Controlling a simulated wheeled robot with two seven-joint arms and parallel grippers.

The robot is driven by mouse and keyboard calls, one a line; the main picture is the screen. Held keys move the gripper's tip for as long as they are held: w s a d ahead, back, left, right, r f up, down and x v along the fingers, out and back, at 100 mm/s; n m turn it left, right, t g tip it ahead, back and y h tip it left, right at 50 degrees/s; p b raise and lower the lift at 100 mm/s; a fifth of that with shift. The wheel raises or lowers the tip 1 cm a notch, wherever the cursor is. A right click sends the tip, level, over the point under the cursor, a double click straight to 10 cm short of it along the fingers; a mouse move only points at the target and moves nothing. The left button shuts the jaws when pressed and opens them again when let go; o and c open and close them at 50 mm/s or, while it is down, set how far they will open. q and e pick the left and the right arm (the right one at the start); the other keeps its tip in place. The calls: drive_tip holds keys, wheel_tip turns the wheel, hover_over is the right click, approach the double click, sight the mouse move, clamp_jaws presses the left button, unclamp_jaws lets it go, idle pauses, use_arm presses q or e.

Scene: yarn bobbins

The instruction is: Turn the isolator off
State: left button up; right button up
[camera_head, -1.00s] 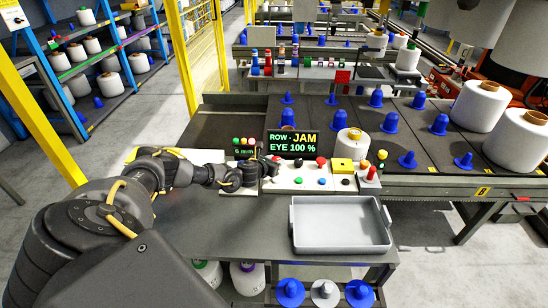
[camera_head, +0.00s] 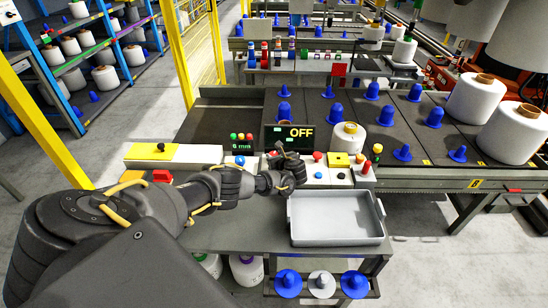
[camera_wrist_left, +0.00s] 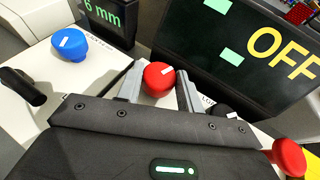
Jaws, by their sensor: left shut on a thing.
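My left gripper (camera_head: 280,162) is at the white control panel (camera_head: 316,174), below the black display (camera_head: 290,135). In the left wrist view its two grey fingers (camera_wrist_left: 158,90) are on either side of a red knob (camera_wrist_left: 158,77) with a white mark, and are shut on it. The display reads "OFF" in yellow, and it also shows in the left wrist view (camera_wrist_left: 240,60). I cannot read a label that names the isolator. My right gripper is not in view.
A blue knob (camera_wrist_left: 70,44) and a black handle (camera_wrist_left: 22,88) are left of the fingers in the wrist view; a red button (camera_wrist_left: 288,156) is at right. A grey tray (camera_head: 337,238) sits close in front of the panel. A bobbin (camera_head: 347,138) stands behind it.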

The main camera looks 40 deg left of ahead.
use_arm(q)
drive_tip(key=n+g+b, duration=0.1)
drive_tip(key=n+g+y+b, duration=0.1)
drive_tip(key=g, duration=0.1)
drive_tip(key=shift+w+f+n+b, duration=0.2)
drive_tip(key=shift+n+b, duration=0.2)
drive_tip(key=shift+r+n+g+y+b, duration=0.2)
drive_tip(key=shift+n+g+y+b, duration=0.1)
drive_tip(key=shift+n+g+b, duration=0.45)
drive_tip(key=o, duration=1)
drive_tip(key=p+v, duration=0.3)
drive_tip(key=v, duration=0.8)
drive_tip(key=shift+w+a, duration=0.1)
